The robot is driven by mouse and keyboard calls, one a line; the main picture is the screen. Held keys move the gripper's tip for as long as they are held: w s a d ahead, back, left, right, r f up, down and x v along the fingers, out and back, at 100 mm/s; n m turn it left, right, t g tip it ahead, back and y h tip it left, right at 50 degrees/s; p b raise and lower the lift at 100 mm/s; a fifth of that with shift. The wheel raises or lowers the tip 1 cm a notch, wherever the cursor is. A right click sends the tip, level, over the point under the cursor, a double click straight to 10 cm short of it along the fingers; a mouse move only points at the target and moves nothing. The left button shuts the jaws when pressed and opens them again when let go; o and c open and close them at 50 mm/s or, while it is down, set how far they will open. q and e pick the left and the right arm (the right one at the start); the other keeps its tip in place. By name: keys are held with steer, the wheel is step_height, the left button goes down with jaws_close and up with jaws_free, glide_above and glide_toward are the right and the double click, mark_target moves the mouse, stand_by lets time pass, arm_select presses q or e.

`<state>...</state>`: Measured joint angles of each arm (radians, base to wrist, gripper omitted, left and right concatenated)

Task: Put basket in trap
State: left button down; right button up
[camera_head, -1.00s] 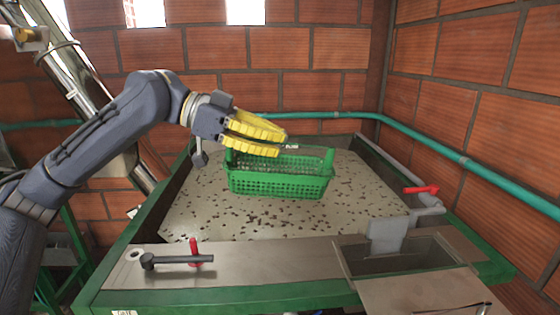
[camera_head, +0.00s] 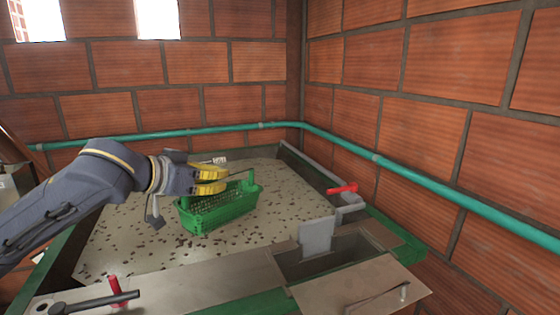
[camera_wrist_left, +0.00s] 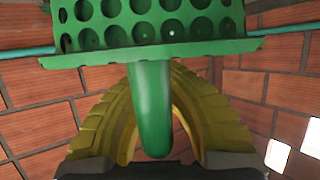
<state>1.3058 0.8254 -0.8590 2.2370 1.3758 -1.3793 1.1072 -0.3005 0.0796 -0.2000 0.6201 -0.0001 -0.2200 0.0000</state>
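The green basket (camera_head: 222,213) sits on the speckled surface inside the green-framed table, toward its back. It has perforated sides and an upright post at each end. My left gripper (camera_head: 220,181) has its yellow fingers over the basket's left part, close to the left post. In the left wrist view the fingers arch on both sides of a green post (camera_wrist_left: 150,105), with the basket's rim (camera_wrist_left: 160,52) hiding the fingertips. I cannot tell whether the fingers press on the post. The trap may be the rectangular opening (camera_head: 375,242) at the table's front right. My right gripper is not in view.
A grey upright plate (camera_head: 316,236) stands at the opening's left side, with a red handle (camera_head: 342,188) behind it. A black lever (camera_head: 95,301) and a red peg (camera_head: 116,291) are at the front left. Brick walls and a teal pipe (camera_head: 375,157) close off the back and right.

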arm_select(q)
steer(key=w+d+f+n+t+y, duration=0.1)
steer(key=d+f+n+y, duration=0.1)
steer(key=d, duration=1.3)
steer(key=s+d+m+h, duration=0.1)
steer(key=s+d, duration=0.3)
steer(key=d, duration=0.4)
steer(key=s+d+m+g+h, duration=0.1)
steer(key=s+d, duration=0.4)
steer(key=d, duration=0.3)
steer(key=shift+s+d+f+m+g+h, duration=0.2)
steer(key=shift+d+m+g+h, duration=0.1)
steer(key=shift+m+h, duration=0.1)
steer(key=shift+w+a, duration=0.1)
steer(key=shift+a, duration=0.05)
